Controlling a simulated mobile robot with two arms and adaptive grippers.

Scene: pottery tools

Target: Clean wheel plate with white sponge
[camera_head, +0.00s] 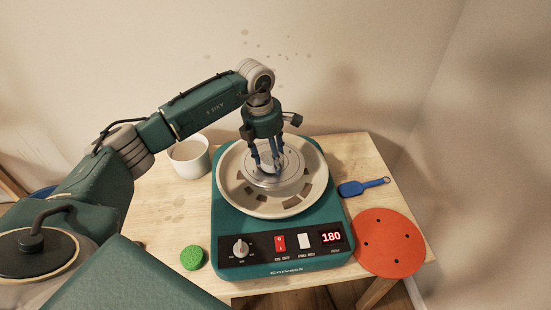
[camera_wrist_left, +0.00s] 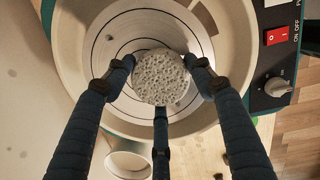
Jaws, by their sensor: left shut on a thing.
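The pottery wheel (camera_head: 228,222) is a teal machine with a pale splash pan (camera_head: 232,190) around a round grey wheel plate (camera_head: 292,180). In the left wrist view the plate (camera_wrist_left: 122,55) shows dark concentric rings. My left gripper (camera_head: 267,167) points down over the plate. Its three fingers are shut on the round, porous white sponge (camera_wrist_left: 161,77), which shows pale grey over the plate. The sponge's underside is hidden, so I cannot tell whether it touches the plate. My right gripper is not in view.
A white cup (camera_head: 190,158) stands left of the wheel and a round green sponge (camera_head: 192,258) lies front left. A blue-handled tool (camera_head: 363,187) and an orange disc with holes (camera_head: 389,243) lie right. The front panel has a dial (camera_head: 240,248), red switch (camera_head: 280,242) and display reading 180.

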